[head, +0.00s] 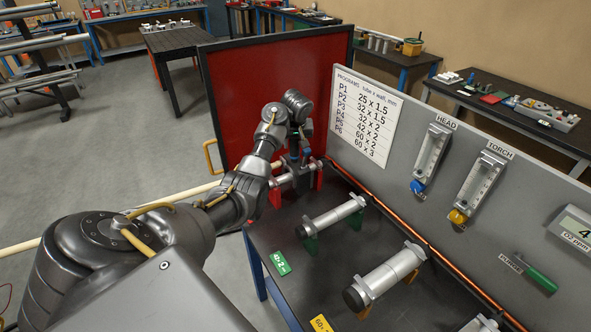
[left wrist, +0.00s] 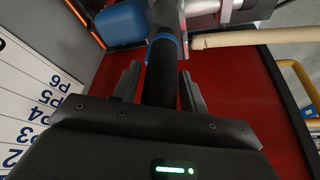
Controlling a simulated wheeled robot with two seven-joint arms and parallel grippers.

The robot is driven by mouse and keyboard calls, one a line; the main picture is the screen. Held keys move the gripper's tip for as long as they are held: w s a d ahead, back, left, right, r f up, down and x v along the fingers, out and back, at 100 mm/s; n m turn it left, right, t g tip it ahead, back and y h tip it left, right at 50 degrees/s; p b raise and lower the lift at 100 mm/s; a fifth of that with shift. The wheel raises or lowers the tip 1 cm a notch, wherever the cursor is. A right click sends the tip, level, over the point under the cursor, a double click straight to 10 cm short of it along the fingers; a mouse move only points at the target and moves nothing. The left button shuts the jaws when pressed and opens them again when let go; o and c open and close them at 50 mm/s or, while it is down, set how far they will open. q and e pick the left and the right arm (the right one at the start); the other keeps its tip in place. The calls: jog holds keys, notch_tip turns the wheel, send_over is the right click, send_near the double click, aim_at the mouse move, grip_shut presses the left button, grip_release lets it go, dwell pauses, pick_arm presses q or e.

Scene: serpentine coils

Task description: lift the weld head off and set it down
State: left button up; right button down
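The weld head (head: 292,177) sits around a tube at the far end of the dark bench, on red supports. In the left wrist view its blue block (left wrist: 122,22) and silver clamp body show at the top, and its black handle (left wrist: 160,78) with a blue ring points toward me. My left gripper (head: 297,150) is over the weld head. In the left wrist view the gripper (left wrist: 160,82) is open, with a finger on each side of the handle and a visible gap at the left finger. The arm partly hides the weld head. My right gripper is not in view.
Two silver tubes, a thinner one (head: 335,216) and a thicker one (head: 385,276), lie on green and orange supports nearer me. A red panel (head: 262,92) stands behind the weld head. A grey panel (head: 415,205) with gauges borders the bench's right side. Bare bench top lies left of the tubes.

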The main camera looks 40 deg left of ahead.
pick_arm(q)
grip_shut()
dwell(1.0)
jog(key=shift+a+r, duration=0.1)
jog(key=shift+r, duration=0.1)
